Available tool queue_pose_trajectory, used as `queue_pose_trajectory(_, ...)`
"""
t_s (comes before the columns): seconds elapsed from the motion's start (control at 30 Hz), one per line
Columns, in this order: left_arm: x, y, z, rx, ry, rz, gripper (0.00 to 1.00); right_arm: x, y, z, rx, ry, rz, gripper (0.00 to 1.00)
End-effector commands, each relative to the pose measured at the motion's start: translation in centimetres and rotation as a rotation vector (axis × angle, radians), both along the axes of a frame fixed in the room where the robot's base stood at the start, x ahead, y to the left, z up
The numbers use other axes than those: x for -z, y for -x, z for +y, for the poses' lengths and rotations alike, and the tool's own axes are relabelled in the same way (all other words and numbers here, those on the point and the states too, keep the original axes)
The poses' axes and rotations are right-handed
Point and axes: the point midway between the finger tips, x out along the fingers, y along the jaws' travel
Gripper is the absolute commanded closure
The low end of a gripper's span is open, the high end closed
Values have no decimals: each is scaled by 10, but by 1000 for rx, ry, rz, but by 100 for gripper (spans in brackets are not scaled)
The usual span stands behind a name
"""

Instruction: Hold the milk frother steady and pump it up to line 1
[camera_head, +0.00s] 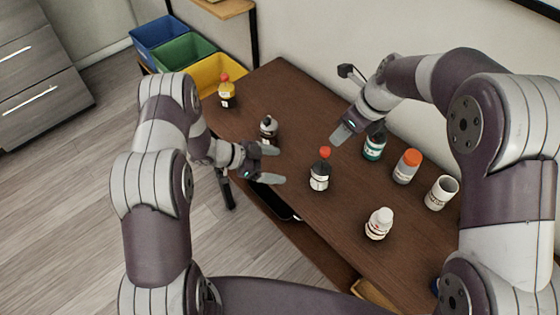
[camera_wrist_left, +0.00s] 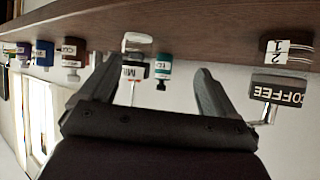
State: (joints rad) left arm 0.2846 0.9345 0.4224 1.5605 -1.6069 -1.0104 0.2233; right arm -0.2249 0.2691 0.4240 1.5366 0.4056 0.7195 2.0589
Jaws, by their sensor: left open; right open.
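The milk frother (camera_head: 320,180) stands upright on the brown table, with a white label low down, a dark band and a red knob on a stem. In the left wrist view it (camera_wrist_left: 130,72) shows upside down, lettered "MIL", between and beyond the fingers. My left gripper (camera_head: 268,165) is open and empty, pointing at it from the left with a gap between. My right gripper (camera_head: 341,135) is open above and behind it, touching nothing; its fingers overlap in the head view. The line marks on the frother cannot be read.
A similar dark "COFFEE" vessel (camera_head: 268,130) (camera_wrist_left: 275,88) stands close to my left gripper.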

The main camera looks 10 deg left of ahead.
Motion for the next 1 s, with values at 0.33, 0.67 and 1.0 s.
queue_pose_trajectory(0.33, -24, 11, -46, 140, 167, -12, 9, 0, 0, 0, 0, 0, 0, 57)
queue_pose_trajectory(0.67, 6, -6, -115, 137, 165, -13, 9, 0, 0, 0, -1, 0, 0, 57)
queue_pose_trajectory(1.0, 14, -12, -136, 133, 164, -14, 9, 0, 0, 0, -1, 0, 0, 57)
